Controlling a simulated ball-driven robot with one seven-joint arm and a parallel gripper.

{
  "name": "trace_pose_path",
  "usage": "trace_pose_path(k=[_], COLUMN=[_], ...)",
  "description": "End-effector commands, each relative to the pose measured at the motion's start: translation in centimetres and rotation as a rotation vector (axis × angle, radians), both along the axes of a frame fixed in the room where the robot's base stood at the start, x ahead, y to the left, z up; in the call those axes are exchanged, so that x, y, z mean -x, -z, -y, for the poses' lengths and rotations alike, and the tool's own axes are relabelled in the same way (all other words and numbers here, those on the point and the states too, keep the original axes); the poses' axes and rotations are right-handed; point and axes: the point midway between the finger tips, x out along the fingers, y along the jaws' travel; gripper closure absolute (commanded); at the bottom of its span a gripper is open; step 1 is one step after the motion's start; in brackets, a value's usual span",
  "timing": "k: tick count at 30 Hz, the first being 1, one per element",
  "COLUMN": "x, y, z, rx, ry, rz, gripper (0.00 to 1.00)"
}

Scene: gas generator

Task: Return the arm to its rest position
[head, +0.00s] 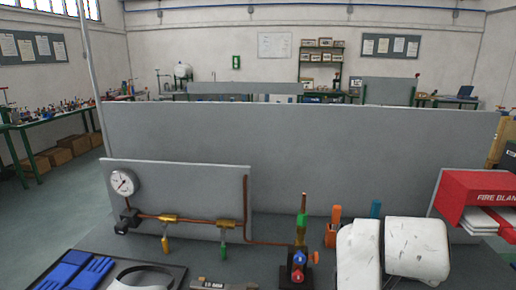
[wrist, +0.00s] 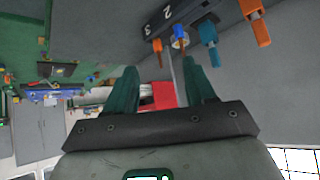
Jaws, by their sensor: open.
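My arm's white links (head: 418,250) show at the lower right of the head view, in front of the grey bench. My gripper (wrist: 160,66) shows in the wrist view with its two green fingers spread apart. It is open, and no object is held between the fingers. A red shape (wrist: 163,95) shows behind the gap, seemingly farther off. The gripper itself is out of sight in the head view.
A gauge panel (head: 175,195) with copper pipe stands left on the bench. A small burner-like fitting (head: 299,262), orange holder (head: 333,228) and red fire blanket box (head: 480,193) are near my arm. Orange and blue handles (wrist: 208,38) show beyond the fingers.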

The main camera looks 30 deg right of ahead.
Motion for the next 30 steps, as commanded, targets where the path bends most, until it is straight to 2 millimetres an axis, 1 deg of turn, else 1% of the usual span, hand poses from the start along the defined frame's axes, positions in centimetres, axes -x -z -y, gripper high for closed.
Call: trace_pose_path(k=[1,5,6,8,9,11,12,14,15,18,21,24,27,30], x=[0.1,0.3,0.6,1.2,1.8,3.0,3.9,5.4,6.5,9.5,12.0,13.7,14.5,14.6], y=[1.8,6.7,8.3,10.8,12.6,15.2,16.9,19.4,20.9,24.1,26.3,27.6,28.1,28.1], z=[-0.3,-2.1,-2.8,-4.1,-5.0,-6.6,-7.7,-9.5,-10.7,-13.7,-16.2,-18.0,-18.8,-18.9], rx=[0.014,0.013,0.007,-0.010,-0.027,-0.058,-0.083,-0.126,-0.157,-0.238,-0.310,-0.359,-0.381,-0.385], ry=[-0.080,-0.302,-0.372,-0.477,-0.546,-0.650,-0.716,-0.814,-0.874,-1.009,-1.111,-1.173,-1.202,-1.208], rz=[-0.059,-0.194,-0.236,-0.297,-0.338,-0.394,-0.429,-0.477,-0.504,-0.558,-0.589,-0.604,-0.608,-0.609], gripper=[0.45,0.45,0.45,0.45,0.45,0.45,0.45,0.45,0.45,0.45,0.45,0.45,0.45,0.45])
